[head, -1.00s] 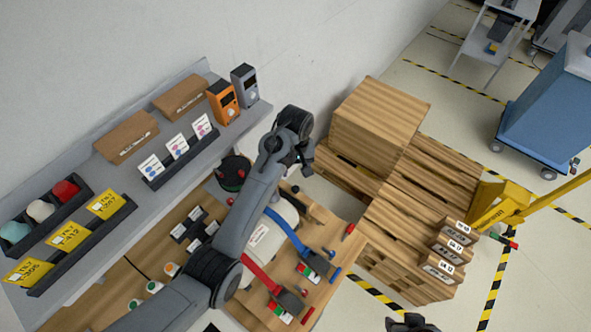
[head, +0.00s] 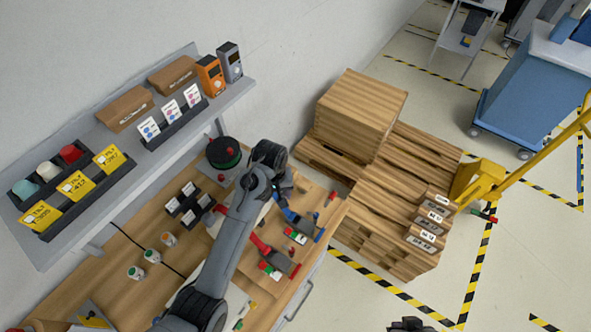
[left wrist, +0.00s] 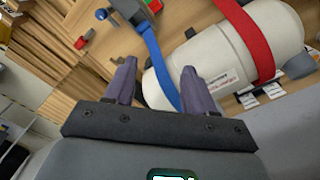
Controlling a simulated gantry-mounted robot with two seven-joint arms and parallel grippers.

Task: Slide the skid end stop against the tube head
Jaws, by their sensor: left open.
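The white tube (left wrist: 215,65) lies with a blue strap (left wrist: 156,65) and a red strap (left wrist: 250,42) over it in the left wrist view. Its rounded head is at the left, beside the blue strap. My left gripper (head: 284,187) is above the bench at the tube's head end, and its arm hides most of the tube in the head view. In the left wrist view the gripper's fingers (left wrist: 158,75) are apart, with the tube's head end and blue strap seen between them. I cannot clearly make out the skid end stop. A dark part, likely my right gripper (head: 408,324), shows at the bottom edge.
A red knob (head: 332,196) sits near the bench's right end. Strap buckles (head: 296,236) lie along the bench front. A black-and-green round item (head: 223,153) stands behind the arm. Wooden crates and pallets (head: 362,112) stand right of the bench. A grey shelf (head: 150,165) overhangs its back.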

